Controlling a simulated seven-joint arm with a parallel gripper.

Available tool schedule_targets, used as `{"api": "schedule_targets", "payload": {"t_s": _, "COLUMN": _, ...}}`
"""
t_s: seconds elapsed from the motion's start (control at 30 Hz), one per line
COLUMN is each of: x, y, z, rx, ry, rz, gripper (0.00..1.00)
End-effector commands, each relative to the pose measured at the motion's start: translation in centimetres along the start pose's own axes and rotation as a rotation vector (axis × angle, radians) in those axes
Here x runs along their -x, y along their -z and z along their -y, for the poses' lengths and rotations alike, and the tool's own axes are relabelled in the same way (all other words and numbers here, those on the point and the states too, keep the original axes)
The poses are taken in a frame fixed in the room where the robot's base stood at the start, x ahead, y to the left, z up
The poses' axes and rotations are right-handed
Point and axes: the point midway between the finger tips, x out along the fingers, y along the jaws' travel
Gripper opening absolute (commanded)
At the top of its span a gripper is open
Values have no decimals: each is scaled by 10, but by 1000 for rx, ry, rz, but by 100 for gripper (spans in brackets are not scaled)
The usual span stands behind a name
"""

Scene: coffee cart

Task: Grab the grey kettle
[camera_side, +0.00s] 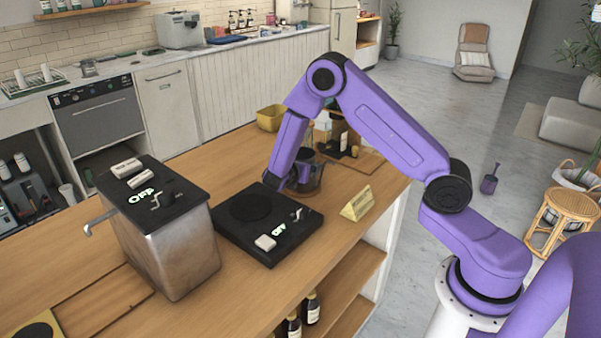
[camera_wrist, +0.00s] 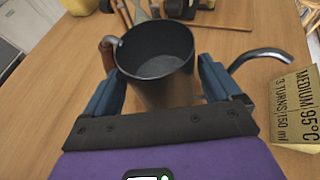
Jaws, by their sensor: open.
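The grey kettle (camera_wrist: 157,70) stands upright on the wooden counter in the wrist view. It has an open top, a brown handle (camera_wrist: 108,50) on the left and a thin curved metal spout (camera_wrist: 262,56) on the right. My gripper (camera_wrist: 160,84) is open, with one blue finger on each side of the kettle's body. Small gaps seem to show between fingers and kettle, but I cannot tell if either touches. In the side view my gripper (camera_side: 300,182) is low over the counter, beyond the black hot plate, and partly hides the kettle.
The black hot plate (camera_side: 262,240) has an OFF label. A metal box with a dark lid (camera_side: 165,245) and a side tap stands to its left. A yellow sign (camera_side: 356,204) stands at the counter's right edge. A yellow container (camera_side: 270,118) and bottles stand behind.

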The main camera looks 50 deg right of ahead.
Motion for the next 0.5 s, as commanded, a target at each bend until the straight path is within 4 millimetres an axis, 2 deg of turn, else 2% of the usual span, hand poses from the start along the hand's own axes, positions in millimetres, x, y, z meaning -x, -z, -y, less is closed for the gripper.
{"api": "schedule_targets", "payload": {"t_s": 0.13, "x": -15, "y": 0, "z": 0, "rx": 0, "ry": 0, "rz": -1, "gripper": 91}}
{"api": "schedule_targets", "payload": {"t_s": 0.4, "x": -18, "y": 0, "z": 0, "rx": -1, "ry": -1, "rz": -1, "gripper": 91}}
{"api": "schedule_targets", "payload": {"t_s": 0.43, "x": -18, "y": 0, "z": 0, "rx": -1, "ry": -1, "rz": -1, "gripper": 87}}
{"api": "schedule_targets", "payload": {"t_s": 0.5, "x": -18, "y": 0, "z": 0, "rx": -1, "ry": -1, "rz": -1, "gripper": 65}}
